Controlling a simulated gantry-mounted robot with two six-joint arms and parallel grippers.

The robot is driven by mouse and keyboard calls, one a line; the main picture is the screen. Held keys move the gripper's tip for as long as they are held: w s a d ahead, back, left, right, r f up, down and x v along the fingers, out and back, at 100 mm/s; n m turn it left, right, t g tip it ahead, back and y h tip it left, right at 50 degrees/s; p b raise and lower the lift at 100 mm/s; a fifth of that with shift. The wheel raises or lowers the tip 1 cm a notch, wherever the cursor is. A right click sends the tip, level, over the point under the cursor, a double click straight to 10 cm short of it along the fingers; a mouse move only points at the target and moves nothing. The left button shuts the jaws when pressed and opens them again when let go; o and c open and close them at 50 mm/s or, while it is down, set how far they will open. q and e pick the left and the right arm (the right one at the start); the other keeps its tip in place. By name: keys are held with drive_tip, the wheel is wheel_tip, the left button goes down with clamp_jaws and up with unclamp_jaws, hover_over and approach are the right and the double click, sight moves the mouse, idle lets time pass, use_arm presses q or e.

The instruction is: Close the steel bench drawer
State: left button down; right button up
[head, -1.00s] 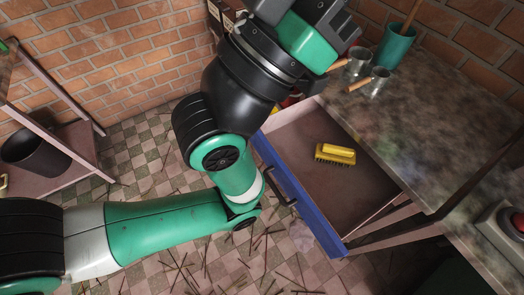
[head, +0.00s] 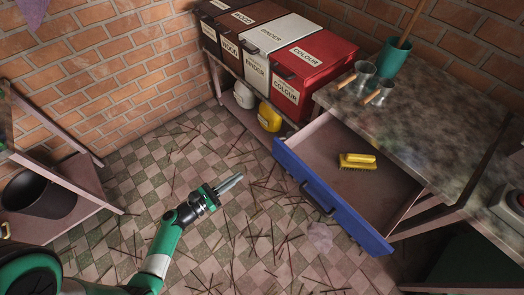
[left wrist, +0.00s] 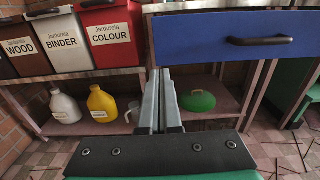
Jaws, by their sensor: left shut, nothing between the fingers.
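The steel bench drawer (head: 400,190) is pulled open under the bench top at the right in the head view. Its blue front (head: 350,218) carries a black handle (head: 318,198). A yellow brush (head: 357,161) lies inside. My left gripper (head: 240,178) is shut and empty, in front of the drawer and to the left of its front, apart from it. In the left wrist view, the blue front (left wrist: 215,38) and the handle (left wrist: 258,40) are ahead at the upper right. The shut fingers (left wrist: 160,72) point toward its left end. My right gripper is not in view.
The bench top (head: 440,110) holds metal cups (head: 363,77) and a teal pot (head: 391,55). Labelled bins (head: 312,78) stand on a shelf behind, with jugs (head: 268,117) below. Sticks litter the tiled floor. A black bucket (head: 38,194) sits at left.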

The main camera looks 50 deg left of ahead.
use_arm(q)
drive_tip(key=b, duration=0.5)
approach(274, 149)
drive_tip(key=w, duration=0.7)
drive_tip(key=shift+a+f, duration=0.1)
drive_tip(key=shift+a, duration=0.1)
drive_tip(key=shift+p, duration=0.3)
